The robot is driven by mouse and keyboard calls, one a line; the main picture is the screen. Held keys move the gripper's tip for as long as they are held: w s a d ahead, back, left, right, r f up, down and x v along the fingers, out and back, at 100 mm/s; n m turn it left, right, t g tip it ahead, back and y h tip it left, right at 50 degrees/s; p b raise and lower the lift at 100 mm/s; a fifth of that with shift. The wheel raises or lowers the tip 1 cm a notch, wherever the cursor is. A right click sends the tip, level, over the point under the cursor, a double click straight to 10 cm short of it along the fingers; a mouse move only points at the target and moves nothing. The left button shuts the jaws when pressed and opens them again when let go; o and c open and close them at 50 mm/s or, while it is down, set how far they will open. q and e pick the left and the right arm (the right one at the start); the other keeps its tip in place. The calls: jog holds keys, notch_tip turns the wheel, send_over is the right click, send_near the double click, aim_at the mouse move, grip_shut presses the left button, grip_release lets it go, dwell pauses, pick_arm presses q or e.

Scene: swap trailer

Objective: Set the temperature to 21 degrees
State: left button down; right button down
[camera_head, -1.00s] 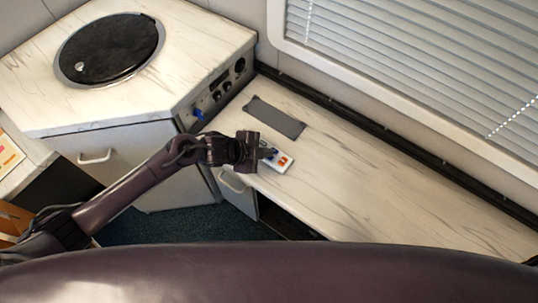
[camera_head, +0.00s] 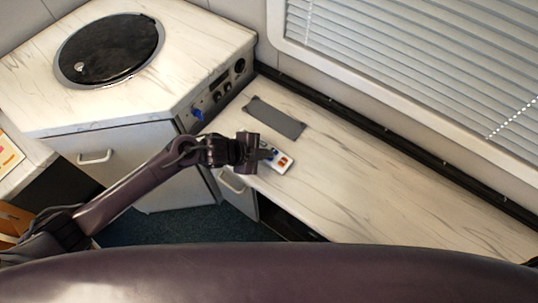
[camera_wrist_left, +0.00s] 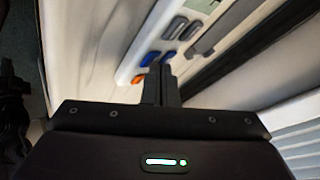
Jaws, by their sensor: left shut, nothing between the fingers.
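A white remote (camera_head: 279,165) with orange-red and blue-grey buttons lies on the white marbled counter. My left gripper (camera_head: 268,153) is shut and empty, right over the remote's left part, hiding some of it. In the left wrist view the shut fingers (camera_wrist_left: 162,72) point at the remote (camera_wrist_left: 151,36), with their tips by the orange, blue and grey buttons. I cannot tell whether the tips touch a button. The remote's display cannot be read. My right gripper is not in view.
A dark grey flat plate (camera_head: 274,118) lies on the counter (camera_head: 380,188) behind the remote. A cabinet with a round black lid (camera_head: 110,48) and a knob panel (camera_head: 215,94) stands at left. A window with blinds (camera_head: 430,60) is at right. The counter's right part is clear.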

pick_arm(q)
jog(key=shift+r+p, duration=0.45)
jog(key=shift+r, duration=0.2)
notch_tip(320, 180, up, 5)
jog(key=p, duration=0.4)
jog(key=shift+p, duration=0.3)
dwell(0.4)
